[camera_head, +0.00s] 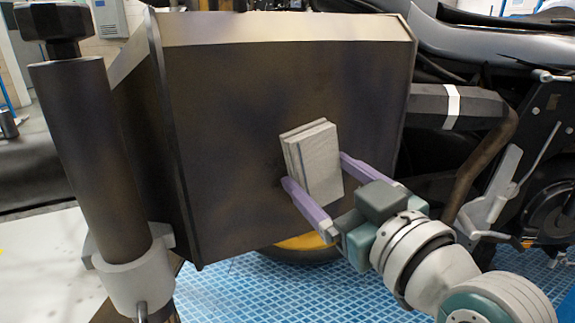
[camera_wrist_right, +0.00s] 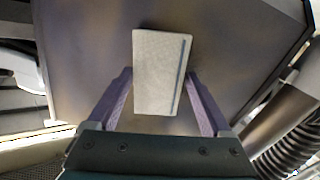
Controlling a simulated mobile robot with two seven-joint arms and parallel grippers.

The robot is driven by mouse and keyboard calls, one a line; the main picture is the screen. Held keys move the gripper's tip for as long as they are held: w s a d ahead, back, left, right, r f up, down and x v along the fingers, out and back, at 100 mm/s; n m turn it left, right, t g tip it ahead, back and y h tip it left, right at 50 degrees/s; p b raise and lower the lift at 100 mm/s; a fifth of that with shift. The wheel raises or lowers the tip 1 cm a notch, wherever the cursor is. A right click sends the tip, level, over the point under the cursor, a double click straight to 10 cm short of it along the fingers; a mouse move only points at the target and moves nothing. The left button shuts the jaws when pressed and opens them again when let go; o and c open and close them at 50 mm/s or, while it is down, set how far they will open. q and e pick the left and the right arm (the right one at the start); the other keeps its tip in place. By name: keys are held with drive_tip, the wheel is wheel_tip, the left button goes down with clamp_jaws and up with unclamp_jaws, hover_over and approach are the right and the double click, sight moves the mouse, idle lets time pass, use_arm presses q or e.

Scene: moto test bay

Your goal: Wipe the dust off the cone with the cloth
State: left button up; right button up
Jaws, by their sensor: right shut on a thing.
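The cloth (camera_head: 318,165) is a pale grey folded pad. My right gripper (camera_head: 315,172) has its two lilac fingers on either side of it and is shut on it. The cloth also shows between the fingers in the right wrist view (camera_wrist_right: 160,75). The cloth is in front of a large dark, flat-sided metal body (camera_head: 235,120), the likeliest cone, though no round cone shape shows. Faint brownish smudges lie on its front face; I cannot tell whether they are dust. Whether the cloth touches the face is unclear. My left gripper is not in view.
A dark upright post (camera_head: 85,150) with a bolt head on top stands at the left in a grey clamp. Motorcycle parts and a bent pipe (camera_head: 480,160) crowd the right. A yellow round part (camera_head: 300,243) shows below the metal body, above blue tiled floor (camera_head: 235,290).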

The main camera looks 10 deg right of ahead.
sight(307, 159)
drive_tip(key=shift+f+b, duration=1.85)
drive_tip(key=shift+f, duration=0.8)
drive_tip(key=r+p, duration=0.1)
drive_tip(key=a+r+p, duration=0.1)
drive_tip(key=p, duration=0.1)
drive_tip(key=a+r+p, duration=0.1)
drive_tip(key=r+p, duration=0.1)
drive_tip(key=shift+s, duration=0.25)
wheel_tip(307, 159, up, 4)
drive_tip(key=p, duration=0.3)
drive_tip(key=shift+p, duration=0.4)
wheel_tip(307, 159, up, 3)
drive_tip(key=p, duration=0.3)
drive_tip(key=shift+f, duration=0.1)
drive_tip(key=shift+s, duration=0.1)
